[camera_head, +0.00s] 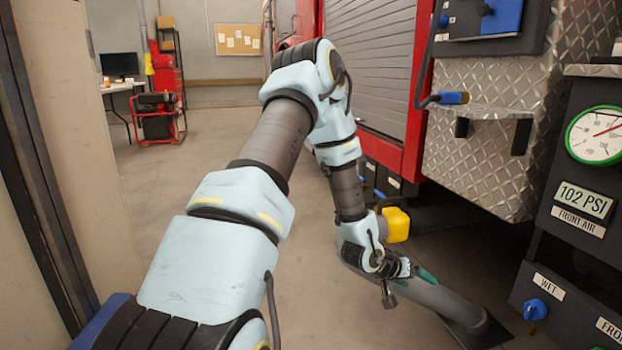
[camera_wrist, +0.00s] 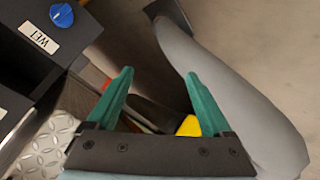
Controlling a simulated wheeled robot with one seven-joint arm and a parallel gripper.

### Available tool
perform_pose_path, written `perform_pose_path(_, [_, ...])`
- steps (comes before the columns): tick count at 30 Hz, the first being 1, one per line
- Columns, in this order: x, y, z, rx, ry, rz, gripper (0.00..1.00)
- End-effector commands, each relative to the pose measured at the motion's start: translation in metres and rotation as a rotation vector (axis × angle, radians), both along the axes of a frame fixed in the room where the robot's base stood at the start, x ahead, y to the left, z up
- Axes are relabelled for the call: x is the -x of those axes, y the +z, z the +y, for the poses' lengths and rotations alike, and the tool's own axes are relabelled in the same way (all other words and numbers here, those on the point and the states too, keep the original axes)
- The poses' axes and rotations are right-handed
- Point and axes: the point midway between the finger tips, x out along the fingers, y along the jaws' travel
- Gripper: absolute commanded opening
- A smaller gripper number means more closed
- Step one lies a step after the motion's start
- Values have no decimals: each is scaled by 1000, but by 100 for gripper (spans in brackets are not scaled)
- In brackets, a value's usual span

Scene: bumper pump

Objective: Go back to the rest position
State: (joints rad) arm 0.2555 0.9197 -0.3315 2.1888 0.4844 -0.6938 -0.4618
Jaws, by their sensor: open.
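My gripper (camera_wrist: 158,78) shows in the wrist view with its two green fingers spread apart and nothing between their tips. In the head view my gripper (camera_head: 427,276) is low over the floor, left of the gauge panel, partly hidden by its own wrist. A thick grey tube (camera_head: 450,302) lies just below and beside it. In the wrist view this tube (camera_wrist: 235,85) runs along the right, passing close to or behind the right finger; I cannot tell whether they touch. My arm reaches forward and bends down to the right.
The gauge panel (camera_head: 577,254) stands at right, with a green-rimmed gauge (camera_head: 597,135), a "102 PSI" display and a blue knob (camera_head: 536,309) marked WET. A red truck with diamond plate (camera_head: 480,165) lies behind. A yellow part (camera_head: 397,224) is near my forearm. Floor at left is open.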

Motion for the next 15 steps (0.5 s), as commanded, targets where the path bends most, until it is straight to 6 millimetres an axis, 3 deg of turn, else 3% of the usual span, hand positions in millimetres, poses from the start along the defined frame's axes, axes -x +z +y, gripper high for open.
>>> perform_pose_path(1, [-10,17,27,-80,19,-19,84])
perform_pose_path(3, [-18,33,64,-191,46,-23,84])
perform_pose_path(7, [-20,67,135,-376,107,-2,84])
perform_pose_path(12, [3,115,223,-562,195,79,84])
perform_pose_path(15, [26,139,261,-629,238,145,84])
